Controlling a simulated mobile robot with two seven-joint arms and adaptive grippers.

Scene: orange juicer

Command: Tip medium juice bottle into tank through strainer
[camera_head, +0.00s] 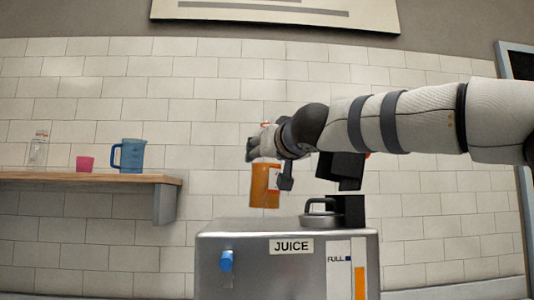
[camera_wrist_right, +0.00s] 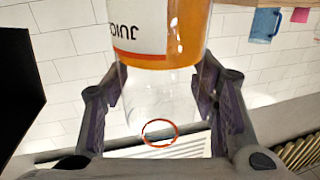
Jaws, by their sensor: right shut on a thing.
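My right gripper (camera_head: 268,160) reaches in from the right and is shut on the juice bottle (camera_head: 261,188). The bottle is clear with orange juice low in it and a white label, and stands about upright in the grip, above the tank's top. In the right wrist view the fingers (camera_wrist_right: 160,88) are on both sides of its clear upper part, and the red-rimmed mouth (camera_wrist_right: 160,132) is near the palm. The steel tank (camera_head: 245,246) is labelled JUICE. A round metal fitting (camera_head: 320,218) with a raised loop sits on its top, right of the bottle; I cannot tell whether it is the strainer.
A wooden shelf (camera_head: 60,178) on the left wall holds a clear bottle (camera_head: 38,150), a pink cup (camera_head: 85,163) and a blue jug (camera_head: 131,155). The tank front has a blue tap (camera_head: 226,261) and an orange level gauge (camera_head: 360,282).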

